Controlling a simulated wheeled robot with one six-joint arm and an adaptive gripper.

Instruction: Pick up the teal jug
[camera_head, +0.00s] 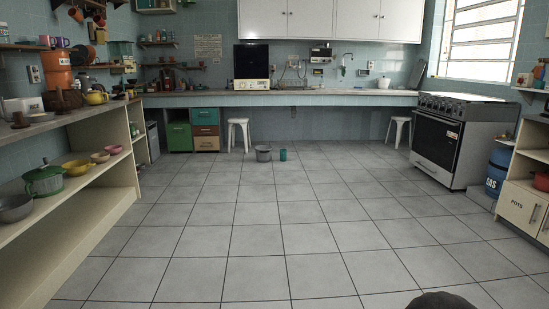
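A small teal upright vessel (283,155) stands on the tiled floor in the middle distance, in front of the far counter. It is the teal thing that best fits the jug, but it is too small to make out a handle or spout. A grey pot (263,153) stands close to its left on the floor. My gripper is not in view. A dark rounded shape at the bottom edge, right of centre, seems to be part of my own body.
The tiled floor (240,240) is clear between me and the vessel. A shelf unit (110,190) with bowls and a green pot (43,180) runs along the left. A stove (437,141), blue gas bottle (497,170) and cabinet (520,210) stand right. White stools (239,125) stand behind.

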